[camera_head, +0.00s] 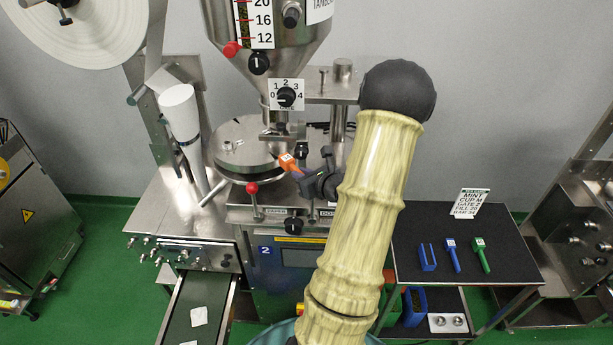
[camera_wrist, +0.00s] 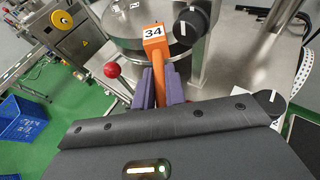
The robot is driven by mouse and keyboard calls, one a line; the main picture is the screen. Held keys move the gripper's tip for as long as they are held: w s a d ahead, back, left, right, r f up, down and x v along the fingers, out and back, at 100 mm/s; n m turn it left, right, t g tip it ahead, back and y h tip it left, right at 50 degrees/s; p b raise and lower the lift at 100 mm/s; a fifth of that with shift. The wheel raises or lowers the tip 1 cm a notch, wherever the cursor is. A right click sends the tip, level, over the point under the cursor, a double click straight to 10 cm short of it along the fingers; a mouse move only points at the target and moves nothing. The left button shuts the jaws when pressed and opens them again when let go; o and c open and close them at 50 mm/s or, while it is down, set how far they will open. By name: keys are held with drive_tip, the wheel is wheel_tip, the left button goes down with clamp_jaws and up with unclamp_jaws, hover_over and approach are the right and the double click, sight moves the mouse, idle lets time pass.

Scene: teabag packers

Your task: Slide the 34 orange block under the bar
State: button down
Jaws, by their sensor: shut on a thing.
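The orange block (camera_head: 287,161) has a white label and a thin handle. In the wrist view its head (camera_wrist: 154,42) reads 34 and points away from me. My gripper (camera_head: 304,174) is shut on its handle; the purple-grey finger pads (camera_wrist: 159,84) lie on both sides of it. The block is at the front right edge of the round steel disc (camera_head: 236,140), below the hopper. I cannot tell whether it touches the disc. I cannot make out for sure which part is the bar; the metal parts under the hopper outlet (camera_head: 280,130) are partly hidden.
A red ball knob (camera_head: 252,188) stands left of my gripper. Black knobs (camera_wrist: 189,26) and a steel post are close on the right. A dark side table (camera_head: 430,258) holds blue and green pieces and a card (camera_head: 470,203) reading BAR 34. A hopper (camera_head: 265,60) hangs above.

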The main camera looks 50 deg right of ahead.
sight(285, 160)
drive_tip(key=shift+x, duration=1.4)
drive_tip(key=shift+w+d+r+b, duration=0.15)
drive_tip(key=shift+w+b, duration=0.25)
drive_tip(key=shift+w, duration=0.65)
drive_tip(key=shift+w+d+f+b, duration=0.15)
drive_tip(key=shift+w+b, duration=0.3)
drive_tip(key=shift+w, duration=0.55)
drive_tip(key=shift+w+d+r+b, duration=0.1)
drive_tip(key=shift+w+d+b, duration=0.25)
drive_tip(key=shift+w, duration=0.7)
drive_tip(key=shift+w+a, duration=0.1)
drive_tip(key=shift+a, duration=0.05)
drive_tip(key=c, duration=1.4)
unclamp_jaws()
drive_tip(key=shift+a+r, duration=0.1)
drive_tip(key=shift+o, duration=0.2)
